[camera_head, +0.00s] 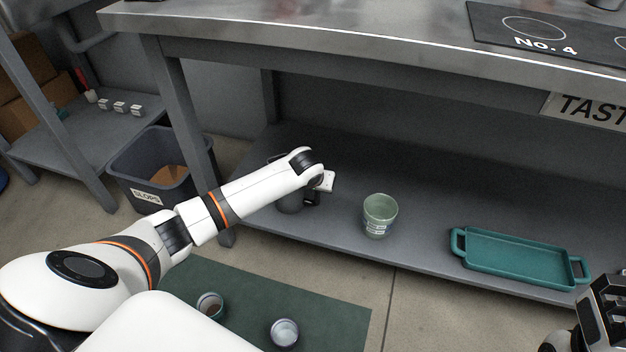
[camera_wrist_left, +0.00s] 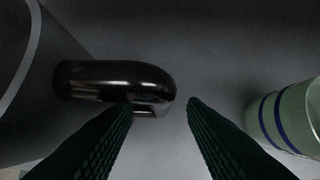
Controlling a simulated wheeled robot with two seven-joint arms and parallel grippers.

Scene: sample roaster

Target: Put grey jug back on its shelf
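The grey jug (camera_head: 289,204) stands on the lower shelf (camera_head: 330,225) under the steel bench, mostly hidden behind my left arm and wrist in the head view. In the left wrist view its grey body (camera_wrist_left: 30,90) fills the left side, and its glossy black handle (camera_wrist_left: 112,78) points right. My left gripper (camera_wrist_left: 161,106) is open, its fingertips at the outer end of the handle; the left fingertip overlaps the handle's lower edge. Whether they touch I cannot tell. My right gripper (camera_head: 600,312) is at the lower right edge, partly cut off, its fingers unclear.
A pale green cup (camera_head: 380,216) stands right of the jug; its blue bands show in the left wrist view (camera_wrist_left: 290,118). A teal tray (camera_head: 518,264) lies farther right. A slops bin (camera_head: 150,165) stands left. Two small cups (camera_head: 210,305) (camera_head: 284,332) sit on the green mat (camera_head: 255,290).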

